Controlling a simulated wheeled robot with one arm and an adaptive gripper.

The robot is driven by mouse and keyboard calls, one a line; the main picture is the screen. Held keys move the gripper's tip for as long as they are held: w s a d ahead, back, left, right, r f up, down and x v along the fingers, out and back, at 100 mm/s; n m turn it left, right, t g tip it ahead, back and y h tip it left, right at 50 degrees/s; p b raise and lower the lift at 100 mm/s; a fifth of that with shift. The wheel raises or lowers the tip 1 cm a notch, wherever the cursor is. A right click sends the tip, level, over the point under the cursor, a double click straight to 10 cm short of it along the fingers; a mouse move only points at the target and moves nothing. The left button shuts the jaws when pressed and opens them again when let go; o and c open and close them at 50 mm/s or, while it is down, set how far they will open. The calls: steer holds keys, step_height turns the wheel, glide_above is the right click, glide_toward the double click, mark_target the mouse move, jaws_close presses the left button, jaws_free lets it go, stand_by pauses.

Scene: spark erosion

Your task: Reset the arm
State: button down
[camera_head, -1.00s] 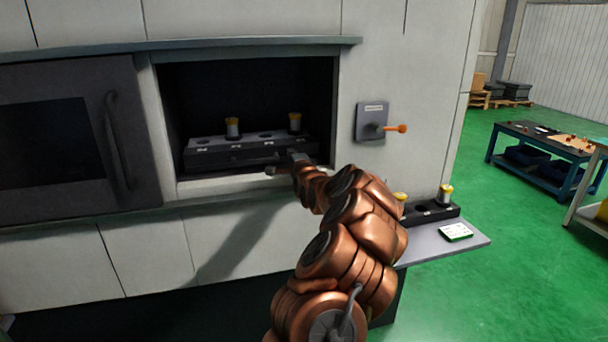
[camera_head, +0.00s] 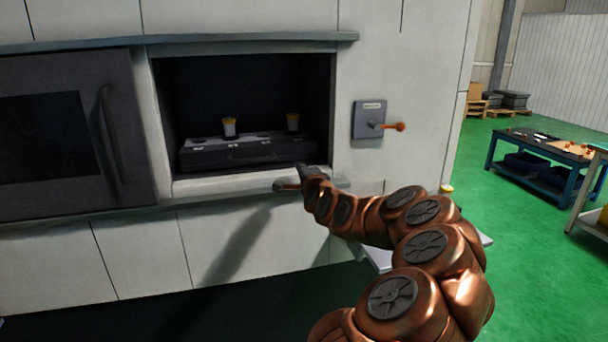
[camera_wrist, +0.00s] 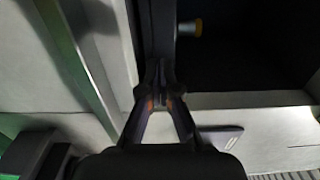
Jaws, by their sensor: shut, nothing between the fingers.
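My gripper (camera_head: 284,187) is shut and empty, in front of the lower sill of the machine's open chamber in the head view. In the wrist view its fingers (camera_wrist: 161,72) meet at the tips, with nothing between them. My copper-coloured arm reaches in from the lower right. One yellow-and-metal cylinder (camera_wrist: 188,28) also shows in the wrist view.
The dark windowed door (camera_head: 65,135) stands slid to the left of the opening. A switch box with an orange lever (camera_head: 388,126) is on the wall at right. A side shelf (camera_head: 378,260) is mostly hidden behind my arm. A blue workbench (camera_head: 540,150) stands far right on green floor.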

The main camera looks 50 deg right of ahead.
steer(key=shift+v, duration=1.05)
steer(key=shift+r, duration=0.1)
